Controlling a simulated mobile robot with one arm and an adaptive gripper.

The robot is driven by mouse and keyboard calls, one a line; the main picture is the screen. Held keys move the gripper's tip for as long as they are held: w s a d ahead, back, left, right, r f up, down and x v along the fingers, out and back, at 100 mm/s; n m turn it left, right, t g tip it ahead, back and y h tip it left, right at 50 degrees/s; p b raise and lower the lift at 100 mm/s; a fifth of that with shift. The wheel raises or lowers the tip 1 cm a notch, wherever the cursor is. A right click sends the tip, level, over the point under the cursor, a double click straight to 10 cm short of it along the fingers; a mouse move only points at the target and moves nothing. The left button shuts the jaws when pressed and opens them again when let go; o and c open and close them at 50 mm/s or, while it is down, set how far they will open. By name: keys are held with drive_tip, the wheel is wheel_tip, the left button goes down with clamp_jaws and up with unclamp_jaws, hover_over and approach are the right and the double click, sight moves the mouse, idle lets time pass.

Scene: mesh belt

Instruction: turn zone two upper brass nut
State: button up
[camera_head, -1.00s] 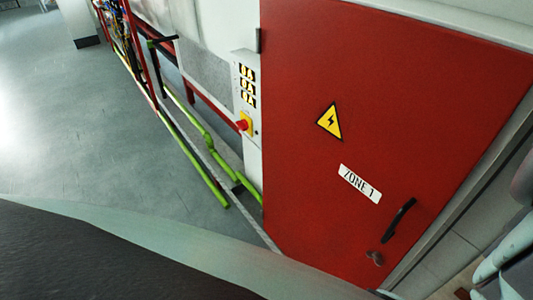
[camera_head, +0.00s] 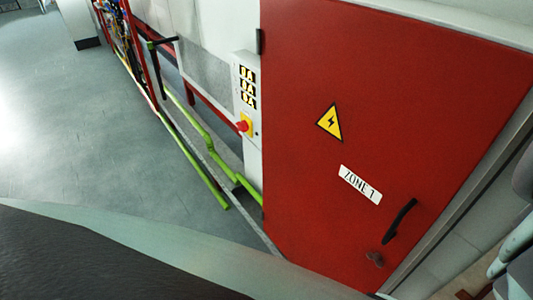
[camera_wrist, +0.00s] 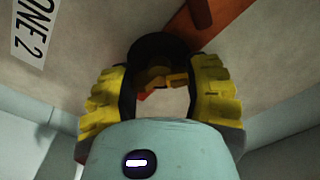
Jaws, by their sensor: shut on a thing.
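My gripper (camera_wrist: 162,88), with ribbed yellow finger pads, fills the middle of the wrist view. Its two fingers stand on either side of a dark round fitting (camera_wrist: 158,45) with a brass-coloured nut (camera_wrist: 165,80) showing inside it. The gripper is shut on this nut; the contact is dark and partly hidden by the fingers. A "ZONE 2" label (camera_wrist: 32,32) is on the pale panel at the left. The wrist view does not show whether this is the upper nut. The head view shows neither gripper nor nut.
In the wrist view an orange strip (camera_wrist: 225,18) and a dark red rod (camera_wrist: 199,12) lie beyond the fitting. The head view shows a red "ZONE 1" door (camera_head: 430,90), a switch box (camera_head: 246,100), green pipes (camera_head: 195,165) and open grey floor (camera_head: 80,120).

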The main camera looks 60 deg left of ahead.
drive_tip(key=shift+d+m, duration=0.1)
drive_tip(key=shift+m, duration=0.3)
drive_tip(key=shift+f+m+b, duration=0.1)
drive_tip(key=shift+m+b, duration=0.55)
drive_tip(key=shift+m, duration=0.05)
drive_tip(key=m+b, duration=0.1)
drive_tip(key=m, duration=0.1)
drive_tip(key=shift+m+b, duration=0.3)
drive_tip(key=shift+m, duration=0.1)
drive_tip(key=shift+m+b, duration=0.6)
drive_tip(key=shift+m, duration=1.6)
drive_tip(key=o, duration=1.2)
drive_tip(key=shift+o, duration=0.2)
